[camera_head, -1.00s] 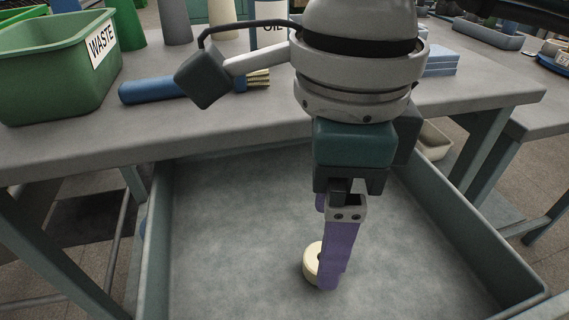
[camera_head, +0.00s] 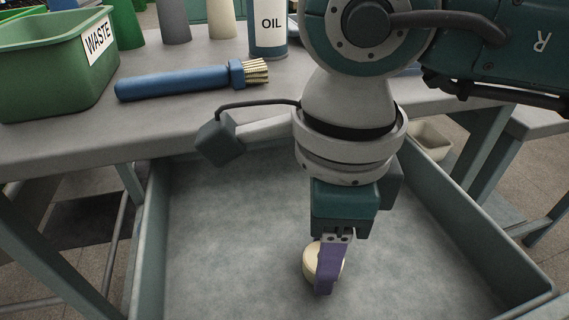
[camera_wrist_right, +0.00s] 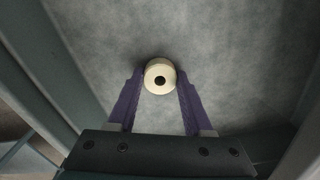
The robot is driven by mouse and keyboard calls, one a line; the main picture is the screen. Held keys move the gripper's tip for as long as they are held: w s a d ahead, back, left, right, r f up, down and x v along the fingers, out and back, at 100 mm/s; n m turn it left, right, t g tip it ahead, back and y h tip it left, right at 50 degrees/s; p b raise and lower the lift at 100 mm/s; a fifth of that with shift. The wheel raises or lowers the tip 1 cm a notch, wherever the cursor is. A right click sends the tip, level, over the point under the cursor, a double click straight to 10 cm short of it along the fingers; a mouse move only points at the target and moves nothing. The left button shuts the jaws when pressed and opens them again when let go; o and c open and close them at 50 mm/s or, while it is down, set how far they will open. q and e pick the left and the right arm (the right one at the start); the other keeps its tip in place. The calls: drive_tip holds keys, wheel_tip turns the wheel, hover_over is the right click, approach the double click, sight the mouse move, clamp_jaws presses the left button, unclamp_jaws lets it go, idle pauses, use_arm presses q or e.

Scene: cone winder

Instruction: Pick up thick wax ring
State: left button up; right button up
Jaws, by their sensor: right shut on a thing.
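The thick wax ring (camera_head: 312,262) is cream coloured with a dark centre hole. It is in the grey-green tray (camera_head: 220,220), low at its floor; I cannot tell whether it touches the floor. My right gripper (camera_head: 326,284) points down into the tray and is shut on the ring. In the right wrist view the ring (camera_wrist_right: 160,76) sits between the tips of the two purple fingers (camera_wrist_right: 160,88), one on each side. In the head view a finger hides the ring's right part. My left gripper is not in view.
Behind the tray stands a grey table (camera_head: 210,108) with a green WASTE bin (camera_head: 50,75), a blue-handled brush (camera_head: 175,84) and an OIL can (camera_head: 268,35). The tray's raised walls surround the ring. The tray floor left of my gripper is clear.

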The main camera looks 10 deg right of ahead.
clamp_jaws()
drive_tip(key=shift+r, duration=0.1)
